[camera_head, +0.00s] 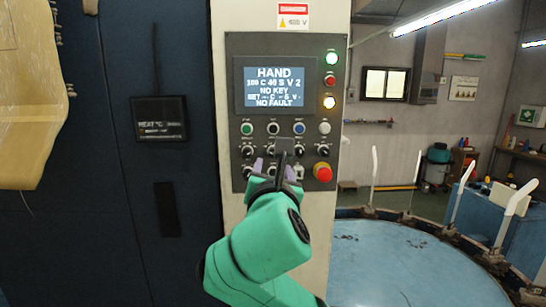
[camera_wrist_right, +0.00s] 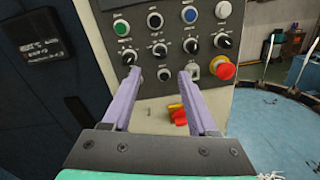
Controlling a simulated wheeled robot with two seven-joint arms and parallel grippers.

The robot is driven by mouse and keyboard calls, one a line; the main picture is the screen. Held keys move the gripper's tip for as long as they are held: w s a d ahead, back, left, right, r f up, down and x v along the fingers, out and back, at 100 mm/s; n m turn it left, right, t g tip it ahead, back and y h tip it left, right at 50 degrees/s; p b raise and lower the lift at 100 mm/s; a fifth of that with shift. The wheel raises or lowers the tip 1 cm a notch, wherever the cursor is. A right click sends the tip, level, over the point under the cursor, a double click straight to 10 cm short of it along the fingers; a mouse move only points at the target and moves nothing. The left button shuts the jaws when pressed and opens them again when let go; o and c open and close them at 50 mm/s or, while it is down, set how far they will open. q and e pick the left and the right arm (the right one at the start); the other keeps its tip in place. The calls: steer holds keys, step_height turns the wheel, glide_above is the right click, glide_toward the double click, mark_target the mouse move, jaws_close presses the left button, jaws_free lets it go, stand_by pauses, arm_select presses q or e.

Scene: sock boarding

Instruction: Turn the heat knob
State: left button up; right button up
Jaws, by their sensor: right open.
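A lower-row knob (camera_wrist_right: 164,75) shows between the fingertips, apart from both. My left gripper is not in view.
A red emergency stop (camera_head: 323,172) sits just right of the fingers, beside a key switch (camera_wrist_right: 194,70). The lit screen (camera_head: 273,87) reads HAND, NO KEY and NO FAULT. A HEAT °C display (camera_head: 160,119) is on the dark blue cabinet. A round blue table (camera_head: 400,265) stands right.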

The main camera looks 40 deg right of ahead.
steer(key=p+x, duration=0.2)
steer(key=x, duration=0.8)
steer(key=shift+s, duration=0.1)
jaws_close()
